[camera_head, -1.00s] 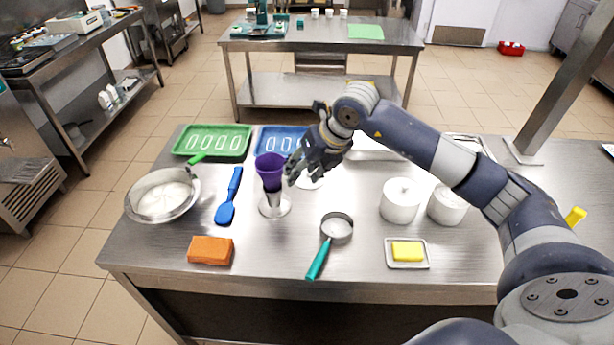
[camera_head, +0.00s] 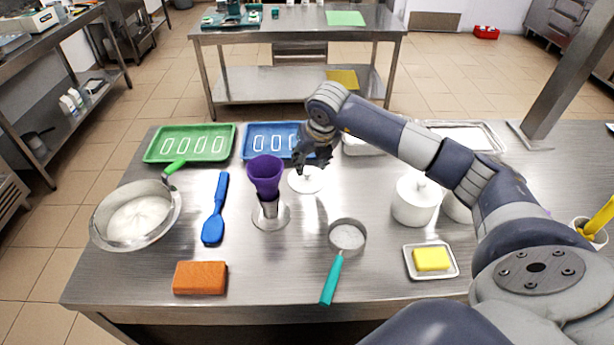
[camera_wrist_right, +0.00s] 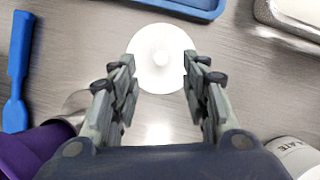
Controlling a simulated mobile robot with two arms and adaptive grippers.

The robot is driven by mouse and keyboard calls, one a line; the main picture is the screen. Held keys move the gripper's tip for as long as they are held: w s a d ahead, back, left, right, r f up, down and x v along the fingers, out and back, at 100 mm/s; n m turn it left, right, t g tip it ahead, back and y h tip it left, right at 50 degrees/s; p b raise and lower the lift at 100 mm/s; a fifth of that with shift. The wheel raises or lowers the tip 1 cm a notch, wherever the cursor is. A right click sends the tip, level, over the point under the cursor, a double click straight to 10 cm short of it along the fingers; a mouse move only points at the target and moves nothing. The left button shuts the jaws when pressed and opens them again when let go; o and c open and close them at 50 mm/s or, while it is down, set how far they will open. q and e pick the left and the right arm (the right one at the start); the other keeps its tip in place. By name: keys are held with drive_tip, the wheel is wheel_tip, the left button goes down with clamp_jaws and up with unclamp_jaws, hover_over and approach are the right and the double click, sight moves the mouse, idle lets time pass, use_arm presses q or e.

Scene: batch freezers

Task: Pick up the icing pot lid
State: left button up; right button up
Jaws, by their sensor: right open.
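The lid, a white round disc with a small central knob (camera_head: 304,184), lies flat on the steel table. In the wrist view the lid (camera_wrist_right: 160,48) shows between and beyond the fingertips, with its knob near the middle. My right gripper (camera_head: 312,160) is open and empty, its fingers pointing down over the lid. The wrist view shows its two fingers (camera_wrist_right: 158,68) spread on either side of the lid; I cannot tell how high they are above it.
The blue tray (camera_head: 250,153) and green tray (camera_head: 160,157) lie behind.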

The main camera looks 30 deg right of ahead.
sight(307, 172)
drive_tip(key=shift+w+f, duration=0.15)
drive_tip(key=shift+f, duration=0.2)
drive_tip(key=p+x, duration=0.2)
drive_tip(key=x, duration=0.2)
drive_tip(key=shift+d+f, duration=0.1)
drive_tip(key=shift+f, duration=0.3)
drive_tip(key=shift+w+f, duration=0.15)
use_arm(q)
drive_tip(key=shift+w+r, duration=0.35)
drive_tip(key=shift+r, duration=0.3)
drive_tip(key=shift+w+r, duration=0.3)
drive_tip(key=shift+r, duration=0.3)
use_arm(e)
drive_tip(key=c, duration=0.8)
